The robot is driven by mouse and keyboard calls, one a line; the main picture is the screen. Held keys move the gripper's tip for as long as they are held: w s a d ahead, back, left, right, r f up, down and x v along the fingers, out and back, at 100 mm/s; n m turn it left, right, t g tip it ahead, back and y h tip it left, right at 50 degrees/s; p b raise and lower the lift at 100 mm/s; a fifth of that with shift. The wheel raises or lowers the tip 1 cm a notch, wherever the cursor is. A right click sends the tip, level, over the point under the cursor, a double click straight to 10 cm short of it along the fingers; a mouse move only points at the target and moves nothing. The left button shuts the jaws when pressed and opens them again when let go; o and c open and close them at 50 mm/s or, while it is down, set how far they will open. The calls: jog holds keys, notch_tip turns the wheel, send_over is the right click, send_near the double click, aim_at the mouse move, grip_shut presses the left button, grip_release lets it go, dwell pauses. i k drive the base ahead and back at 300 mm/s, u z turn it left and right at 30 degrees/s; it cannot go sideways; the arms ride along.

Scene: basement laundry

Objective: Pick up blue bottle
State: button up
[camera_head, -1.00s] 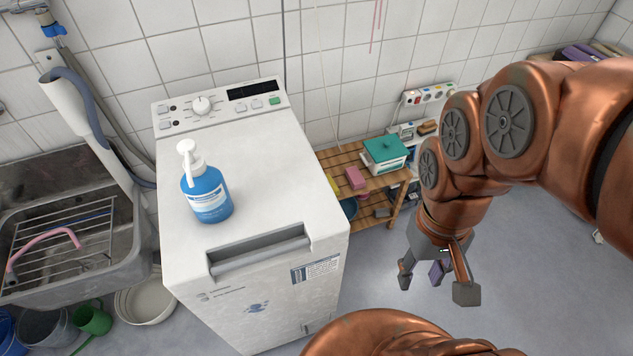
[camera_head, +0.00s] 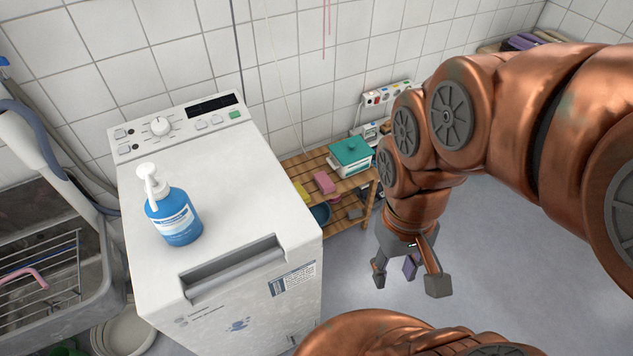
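The blue bottle (camera_head: 174,218) has a white pump top and a white label. It stands upright on the left part of the white washing machine's top (camera_head: 222,152). My gripper (camera_head: 408,283) hangs to the right of the machine, pointing down over the floor. Its fingers are spread apart with nothing between them. It is well apart from the bottle.
A grey sink (camera_head: 60,300) with a wire rack stands left of the machine. A wooden shelf (camera_head: 303,166) behind on the right holds a teal-lidded box (camera_head: 351,154) and a pink item (camera_head: 324,182). Grey floor (camera_head: 500,260) lies open at right.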

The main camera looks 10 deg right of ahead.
aim_at(177, 220)
jog(key=u, duration=1.4)
jog(key=k, duration=1.15)
jog(key=u, duration=0.55)
jog(key=i, duration=1)
jog(key=z, duration=0.1)
